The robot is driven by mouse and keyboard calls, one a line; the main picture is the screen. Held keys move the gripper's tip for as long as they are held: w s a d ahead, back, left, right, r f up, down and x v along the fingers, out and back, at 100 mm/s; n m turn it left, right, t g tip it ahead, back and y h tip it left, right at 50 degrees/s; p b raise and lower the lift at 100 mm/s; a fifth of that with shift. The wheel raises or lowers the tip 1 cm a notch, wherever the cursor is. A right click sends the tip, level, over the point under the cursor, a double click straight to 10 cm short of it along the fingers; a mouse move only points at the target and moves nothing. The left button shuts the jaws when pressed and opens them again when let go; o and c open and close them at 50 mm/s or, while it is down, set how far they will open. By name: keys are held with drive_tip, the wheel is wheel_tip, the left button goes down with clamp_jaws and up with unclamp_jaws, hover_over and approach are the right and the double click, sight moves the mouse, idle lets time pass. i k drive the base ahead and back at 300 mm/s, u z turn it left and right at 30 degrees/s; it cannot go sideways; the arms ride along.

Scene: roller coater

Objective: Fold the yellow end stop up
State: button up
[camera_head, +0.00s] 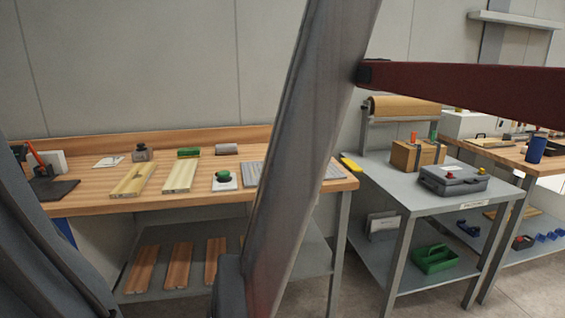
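I cannot pick out the yellow end stop with certainty. A small yellow piece (350,164) lies at the back left corner of the grey metal table, just right of a large grey beam; it is too small to tell whether it is the end stop or how it is folded. My gripper is not in view. The wide grey beam (310,130) stands slanted close in front of me and hides part of the scene behind it. A dark red bar (460,88) runs from its upper part to the right edge.
A wooden workbench (90,205) at left bears boards, a green-topped item (223,178) and small tools.

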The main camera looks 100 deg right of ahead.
sight(353, 167)
drive_tip(key=u, duration=0.25)
drive_tip(key=k, duration=2.65)
drive_tip(key=z, duration=2.75)
